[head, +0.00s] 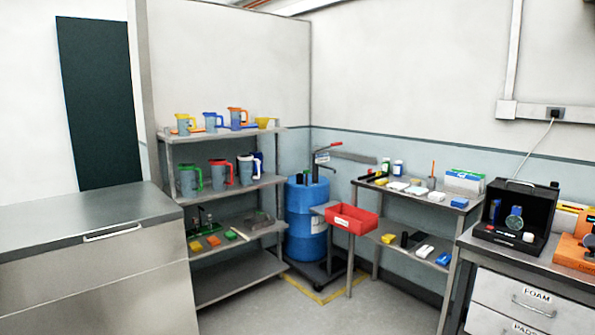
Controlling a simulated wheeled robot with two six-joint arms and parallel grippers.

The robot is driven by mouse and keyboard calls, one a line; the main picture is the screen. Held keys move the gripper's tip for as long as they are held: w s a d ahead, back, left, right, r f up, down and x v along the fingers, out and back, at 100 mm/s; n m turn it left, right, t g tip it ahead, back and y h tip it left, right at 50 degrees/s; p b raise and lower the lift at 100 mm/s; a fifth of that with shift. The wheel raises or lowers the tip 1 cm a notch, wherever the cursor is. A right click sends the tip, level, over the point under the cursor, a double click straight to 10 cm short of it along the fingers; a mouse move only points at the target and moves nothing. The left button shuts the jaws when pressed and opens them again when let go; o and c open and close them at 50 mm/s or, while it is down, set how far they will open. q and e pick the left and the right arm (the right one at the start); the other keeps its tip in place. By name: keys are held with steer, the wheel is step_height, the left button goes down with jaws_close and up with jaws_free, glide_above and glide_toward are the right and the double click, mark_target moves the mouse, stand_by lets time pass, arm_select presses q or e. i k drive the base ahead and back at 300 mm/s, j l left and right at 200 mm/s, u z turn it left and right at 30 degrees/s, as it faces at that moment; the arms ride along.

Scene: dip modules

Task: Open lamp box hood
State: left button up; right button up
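A black box (537,200) stands on the bench at the right, and it looks like the lamp box. Its front is open to view, with dark walls. A round blue-grey disc (514,218) and small items show inside or in front of its dark interior. Neither of my grippers is in view.
The box's bench has drawers, one marked FOAM (536,294). Orange equipment (575,254) sits close at its right. A red bin (351,219), blue drum (306,215) and jug shelf (230,184) stand further back. A steel counter (85,217) is at left. Grey floor (370,310) is clear in the middle.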

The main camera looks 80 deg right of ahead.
mark_target(526, 188)
steer(key=z, duration=4.05)
steer(key=i+j+z, duration=0.15)
steer(key=i, duration=0.15)
